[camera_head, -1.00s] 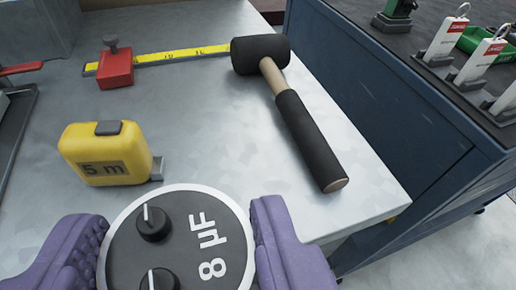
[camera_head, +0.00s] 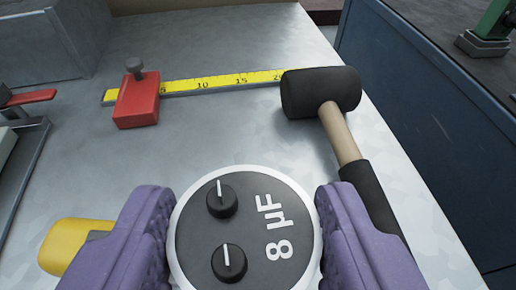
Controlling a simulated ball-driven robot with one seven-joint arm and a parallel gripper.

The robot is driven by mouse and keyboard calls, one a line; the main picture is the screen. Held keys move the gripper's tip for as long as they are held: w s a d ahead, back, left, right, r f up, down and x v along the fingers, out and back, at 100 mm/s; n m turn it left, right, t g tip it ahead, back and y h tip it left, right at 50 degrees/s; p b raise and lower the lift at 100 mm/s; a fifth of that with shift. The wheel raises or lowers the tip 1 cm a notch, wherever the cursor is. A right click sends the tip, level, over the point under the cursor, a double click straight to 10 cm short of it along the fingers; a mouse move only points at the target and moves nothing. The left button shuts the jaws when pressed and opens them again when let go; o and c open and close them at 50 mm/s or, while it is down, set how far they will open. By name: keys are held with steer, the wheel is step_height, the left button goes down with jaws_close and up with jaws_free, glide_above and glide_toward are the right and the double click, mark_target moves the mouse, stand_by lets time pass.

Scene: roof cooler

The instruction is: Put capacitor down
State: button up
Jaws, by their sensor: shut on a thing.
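The capacitor (camera_head: 247,243) is a round can with a dark top, a pale rim, two black terminals and the print "8 µF". My gripper (camera_head: 243,235) has purple padded fingers, one on each side of the can, shut on it. The can's top faces the camera. Its lower part is hidden, so I cannot tell whether it touches the grey metal table (camera_head: 215,135) below.
A black-headed mallet (camera_head: 320,92) lies to the right, its handle passing behind the right finger. A yellow ruler (camera_head: 215,82) and a red block with a knob (camera_head: 136,98) lie beyond. A yellow tape measure (camera_head: 70,245) is partly hidden at left. Bare tabletop lies between.

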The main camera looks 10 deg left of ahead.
mark_target(251, 258)
steer(key=shift+w, duration=0.6)
steer(key=shift+w+f+b, duration=0.15)
steer(key=shift+f+b, duration=0.55)
steer(key=shift+f, duration=1.05)
steer(key=shift+f, duration=0.2)
steer(key=o, duration=1.3)
steer(key=shift+r, duration=0.1)
